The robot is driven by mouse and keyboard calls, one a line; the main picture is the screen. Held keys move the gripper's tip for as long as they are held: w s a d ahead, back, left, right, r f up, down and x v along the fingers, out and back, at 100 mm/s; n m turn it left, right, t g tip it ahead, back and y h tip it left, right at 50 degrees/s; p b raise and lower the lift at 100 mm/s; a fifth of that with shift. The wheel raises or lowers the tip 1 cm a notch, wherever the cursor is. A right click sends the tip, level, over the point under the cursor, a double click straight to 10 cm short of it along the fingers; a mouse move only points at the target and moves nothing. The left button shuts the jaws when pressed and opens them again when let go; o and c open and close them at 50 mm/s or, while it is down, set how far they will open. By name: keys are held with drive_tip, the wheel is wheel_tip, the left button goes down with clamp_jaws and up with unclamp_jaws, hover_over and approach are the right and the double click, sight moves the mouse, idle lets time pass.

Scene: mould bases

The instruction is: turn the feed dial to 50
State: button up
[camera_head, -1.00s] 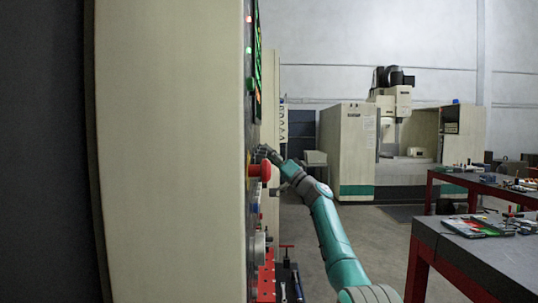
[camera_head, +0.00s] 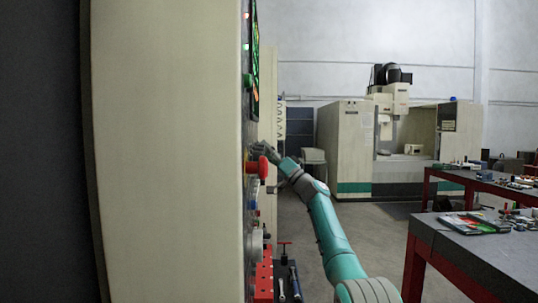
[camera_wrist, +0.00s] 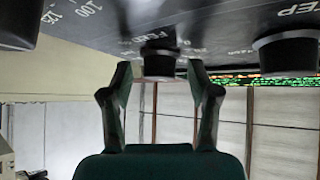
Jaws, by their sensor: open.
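The feed dial (camera_wrist: 160,62) is a dark round knob on the black panel, at the top centre of the wrist view. Faint lettering that seems to read FEED is beside it. My gripper (camera_wrist: 162,78) is open, with one finger on each side of the dial's near end. Whether the fingers touch it cannot be told. The dial's pointer and setting are not readable. In the head view my gripper (camera_head: 262,148) is at the machine's panel edge, above a red button (camera_head: 260,167), and the dial is hidden.
Another dark knob (camera_wrist: 18,22) is to the left near the numbers 100 and 125. A work table (camera_head: 470,240) stands at the right. Open floor lies between table and machine.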

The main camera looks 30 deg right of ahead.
drive_tip(key=v, duration=1.2)
drive_tip(key=shift+f, duration=0.1)
